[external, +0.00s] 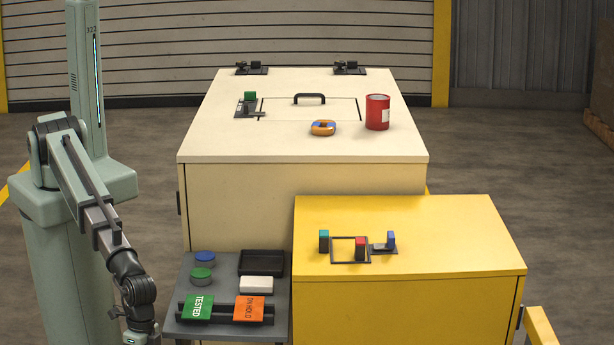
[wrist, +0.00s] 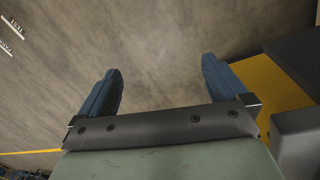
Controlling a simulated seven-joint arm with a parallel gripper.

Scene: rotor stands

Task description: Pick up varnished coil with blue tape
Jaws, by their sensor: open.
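The coil (external: 323,128) is a small orange-brown ring with blue tape on it. It lies on the cream cabinet top, left of the red can, in the external view. My gripper shows in the wrist view (wrist: 162,92) with two blue fingers spread apart and nothing between them but the grey floor. The fingertips are cut off there.
A red can (external: 377,112) stands right of the coil. A black handle (external: 310,98) is behind it. A yellow cabinet (external: 420,290) with colored blocks stands in front. The grey side table (external: 222,266) holds a black tray (external: 261,263), a white block and TESTED and ON HOLD cards.

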